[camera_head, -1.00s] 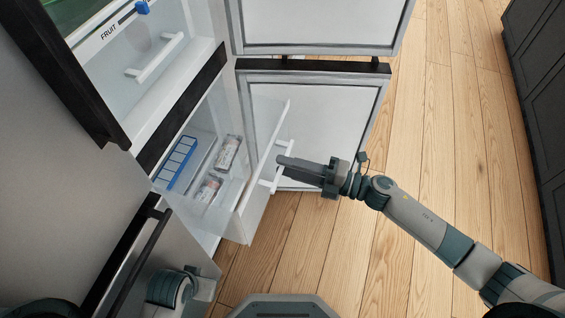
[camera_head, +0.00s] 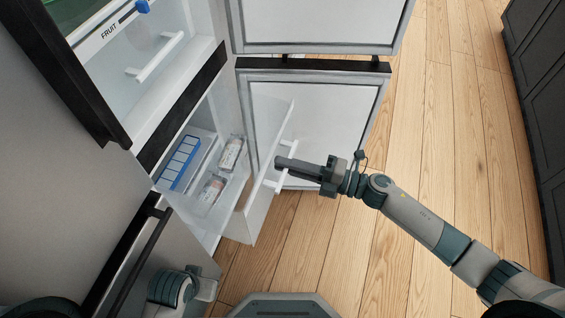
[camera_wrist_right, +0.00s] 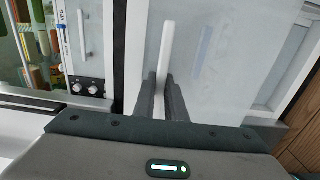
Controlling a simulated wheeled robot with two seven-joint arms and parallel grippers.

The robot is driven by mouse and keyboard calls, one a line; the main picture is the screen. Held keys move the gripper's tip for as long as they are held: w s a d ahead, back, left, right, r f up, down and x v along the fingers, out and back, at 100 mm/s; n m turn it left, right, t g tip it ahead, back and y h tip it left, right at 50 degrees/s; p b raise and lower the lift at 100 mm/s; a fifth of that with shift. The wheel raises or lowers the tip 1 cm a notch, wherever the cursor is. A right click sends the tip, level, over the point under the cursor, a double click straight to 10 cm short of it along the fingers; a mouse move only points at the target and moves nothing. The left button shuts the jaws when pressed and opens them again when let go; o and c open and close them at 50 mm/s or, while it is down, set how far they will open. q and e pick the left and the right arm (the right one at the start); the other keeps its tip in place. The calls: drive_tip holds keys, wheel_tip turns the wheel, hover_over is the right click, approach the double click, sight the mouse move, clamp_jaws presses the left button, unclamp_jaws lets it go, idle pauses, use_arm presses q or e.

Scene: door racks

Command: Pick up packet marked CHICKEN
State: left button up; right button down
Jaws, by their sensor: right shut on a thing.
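Two clear packets with pinkish contents, a far one (camera_head: 231,153) and a near one (camera_head: 212,188), lie in a see-through freezer drawer (camera_head: 262,205) in the head view. Their labels are too small to read, so I cannot tell which is marked CHICKEN. The drawer is pulled partly out. My right gripper (camera_head: 282,163) is shut on the drawer's white bar handle (camera_head: 285,150). The right wrist view shows the handle (camera_wrist_right: 166,45) between both fingers (camera_wrist_right: 161,88). Part of my left arm shows at the lower left; its fingers are not visible.
A blue tray (camera_head: 181,162) lies left of the packets. The freezer door (camera_head: 330,110) stands open behind the drawer. A fridge drawer marked FRUIT (camera_head: 125,50) is above. The wooden floor (camera_head: 440,130) at right is clear up to a dark cabinet (camera_head: 540,100).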

drive_tip(key=shift+v, duration=1.1)
drive_tip(key=c, duration=2.2)
unclamp_jaws()
drive_tip(key=o, duration=0.4)
use_arm(q)
drive_tip(key=shift+d, duration=0.15)
use_arm(e)
drive_tip(key=shift+d, duration=0.1)
drive_tip(key=shift+d, duration=0.1)
